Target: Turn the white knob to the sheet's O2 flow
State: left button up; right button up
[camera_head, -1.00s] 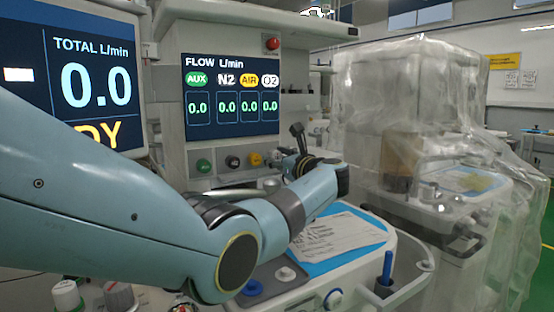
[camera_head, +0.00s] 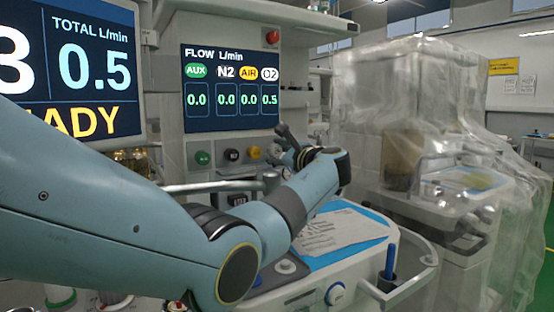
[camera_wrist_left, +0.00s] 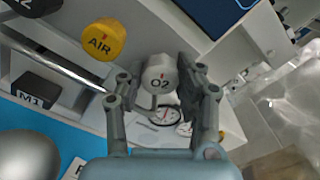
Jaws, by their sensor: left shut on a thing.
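The white O2 knob (camera_wrist_left: 158,80) sits between the fingers of my left gripper (camera_wrist_left: 160,76) in the left wrist view, and the gripper is shut on it. In the head view my left gripper (camera_head: 286,140) is at the right end of the knob row, where the wrist hides the white knob. The flow screen (camera_head: 230,90) reads 0.5 under O2 and 0.0 under AUX, N2 and AIR. The big screen (camera_head: 72,75) shows a total of 0.5 L/min. The sheet (camera_head: 335,230) lies on a blue mat; its writing is too small to read. My right gripper is not in view.
Green (camera_head: 203,158), black (camera_head: 232,155) and yellow (camera_head: 253,152) knobs are left of the gripper. A metal rail (camera_head: 200,187) runs below them. A plastic-covered machine (camera_head: 430,120) stands at right. A blue pen-like object (camera_head: 391,262) stands at the worktop's right side.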

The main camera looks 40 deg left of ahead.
pick_arm(q)
jog(key=shift+f+n+b, duration=0.1)
jog(key=shift+n+b, duration=0.3)
jog(key=shift+n, duration=0.3)
jog(key=o, duration=0.9)
jog(key=v, duration=1.2)
